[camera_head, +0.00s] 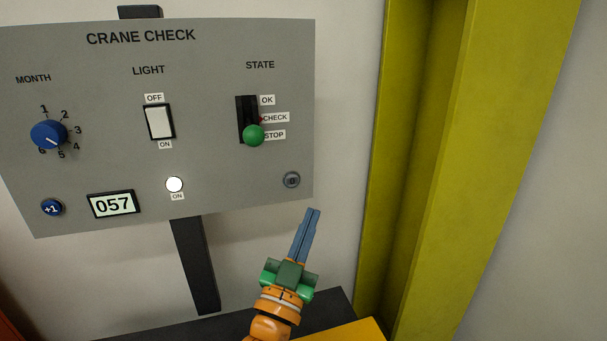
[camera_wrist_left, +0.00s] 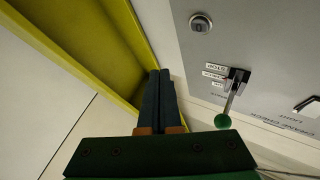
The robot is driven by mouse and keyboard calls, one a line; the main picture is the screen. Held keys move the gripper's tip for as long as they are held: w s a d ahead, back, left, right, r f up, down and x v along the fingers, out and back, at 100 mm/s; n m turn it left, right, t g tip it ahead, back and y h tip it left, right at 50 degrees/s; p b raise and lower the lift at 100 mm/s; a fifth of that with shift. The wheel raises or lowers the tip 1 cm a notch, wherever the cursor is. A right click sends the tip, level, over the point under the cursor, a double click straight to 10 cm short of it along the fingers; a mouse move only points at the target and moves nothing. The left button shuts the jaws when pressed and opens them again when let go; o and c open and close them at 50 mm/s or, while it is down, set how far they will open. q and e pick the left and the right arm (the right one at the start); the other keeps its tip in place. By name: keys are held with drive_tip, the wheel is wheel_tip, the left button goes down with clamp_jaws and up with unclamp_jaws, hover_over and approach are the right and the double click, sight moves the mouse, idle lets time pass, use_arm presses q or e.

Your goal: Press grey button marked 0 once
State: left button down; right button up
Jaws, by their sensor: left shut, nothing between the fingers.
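The grey button (camera_head: 291,180) is a small round button at the lower right corner of the grey panel (camera_head: 225,100). In the left wrist view the button (camera_wrist_left: 200,25) shows a 0 and sits at the top, right of the fingertips. My left gripper (camera_head: 313,211) is shut and empty. In the head view its fingertips are just below and slightly right of the button, with a visible gap. In the left wrist view the shut fingers (camera_wrist_left: 160,74) point up, beside the panel's edge. My right gripper is not in view.
The panel also carries a green-knobbed lever (camera_head: 253,135) near STOP, a light switch (camera_head: 159,122), a white lamp (camera_head: 175,184), a blue dial (camera_head: 48,134), a blue +1 button (camera_head: 52,207) and a display (camera_head: 113,205) reading 057. A yellow-green post (camera_head: 480,150) stands right of the panel.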

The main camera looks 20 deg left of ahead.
sight(292, 181)
use_arm(q)
drive_tip(key=shift+w+a+r+b, duration=0.2)
drive_tip(key=shift+w+a+b, duration=0.4)
drive_tip(key=shift+w+a, duration=0.4)
drive_tip(key=shift+w+a+r+b, duration=0.15)
drive_tip(key=shift+w+a+b, duration=0.5)
drive_tip(key=shift+w, duration=0.6)
drive_tip(key=shift+w+a+r+b, duration=0.2)
drive_tip(key=shift+w+a+b, duration=0.35)
drive_tip(key=shift+w+a, duration=0.45)
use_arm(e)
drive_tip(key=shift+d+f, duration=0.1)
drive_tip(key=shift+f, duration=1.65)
use_arm(q)
drive_tip(key=shift+w+d, duration=0.1)
drive_tip(key=shift+w, duration=0.05)
drive_tip(key=shift+w+a, duration=0.2)
drive_tip(key=shift+w, duration=0.1)
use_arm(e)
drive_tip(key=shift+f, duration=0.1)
